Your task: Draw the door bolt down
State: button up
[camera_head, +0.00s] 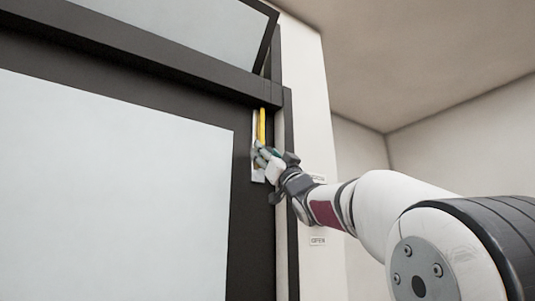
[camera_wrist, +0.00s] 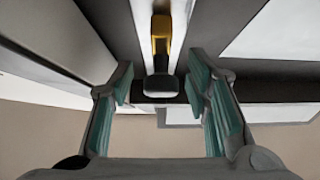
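The door bolt is a yellow bar (camera_head: 262,125) upright on a narrow pale plate (camera_head: 258,172) on the dark door frame. In the wrist view the yellow bar (camera_wrist: 160,35) ends in a dark rounded knob (camera_wrist: 160,86). My gripper (camera_head: 261,154) is at the plate, just below the yellow bar in the head view, and hides part of the plate. In the wrist view my gripper (camera_wrist: 160,92) is open. Its teal-padded fingers stand on either side of the knob, with a visible gap on each side.
The door (camera_head: 110,190) has a large pale panel in a dark frame. Above it a dark-framed pane (camera_head: 190,30) is tilted out from the frame. A white wall (camera_head: 312,110) with small labels stands right of the frame, close to my arm.

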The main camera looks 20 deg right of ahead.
jog(key=shift+s+f, duration=0.1)
jog(key=v, duration=1.1)
jog(key=shift+s+f, duration=0.25)
jog(key=shift+f, duration=0.1)
jog(key=shift+d, duration=0.1)
jog(key=s+d+f+m+g+h, duration=0.1)
jog(key=s+f+m+g+h, duration=0.3)
jog(key=f, duration=0.9)
jog(key=s+d+f+m+g+h, duration=0.15)
jog(key=s+f+g+h, duration=0.35)
jog(key=f, duration=0.8)
jog(key=s+a+f+n+g, duration=0.1)
jog(key=s+f+g, duration=0.4)
jog(key=s+f, duration=0.5)
jog(key=s+a+f+n+g, duration=0.1)
jog(key=s+a+f+g, duration=0.3)
jog(key=s+f, duration=0.6)
notch_tip(320, 180, down, 3)
jog(key=shift+s+r+g+y+b, duration=0.1)
jog(key=shift+s+g+y+b, duration=0.25)
jog(key=shift+g, duration=0.65)
